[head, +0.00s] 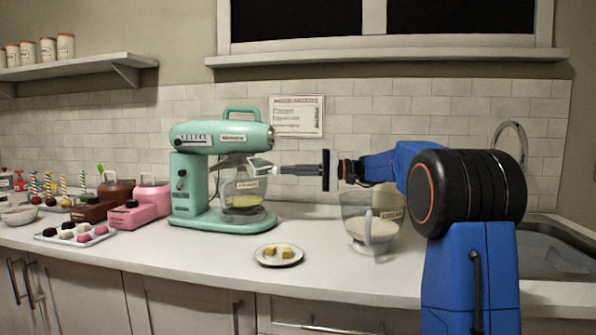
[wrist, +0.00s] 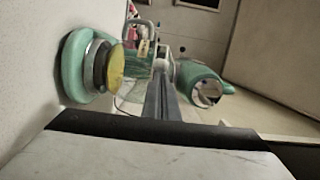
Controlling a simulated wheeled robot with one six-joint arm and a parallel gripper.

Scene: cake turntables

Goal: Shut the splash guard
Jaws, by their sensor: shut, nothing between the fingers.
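A mint-green stand mixer (head: 220,134) stands on the counter, with a clear bowl (head: 243,205) of yellow batter under its head. A greyish piece that looks like the splash guard (head: 231,162) shows between head and bowl; its exact position is hard to tell. My gripper (head: 262,168) is shut and empty, reaching in from the right at the upper edge of the bowl. I cannot tell whether it touches the guard. In the wrist view, my gripper (wrist: 163,72) points between the mixer head (wrist: 188,78) and the bowl's yellow batter (wrist: 116,68); the picture is turned sideways.
A clear jug (head: 373,226) with pale contents stands under my arm. A small plate (head: 263,260) with yellow cubes sits in front of the mixer. Pink and brown boxes (head: 135,210) and a sweets tray (head: 50,236) are at left; a sink (head: 550,254) is at right.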

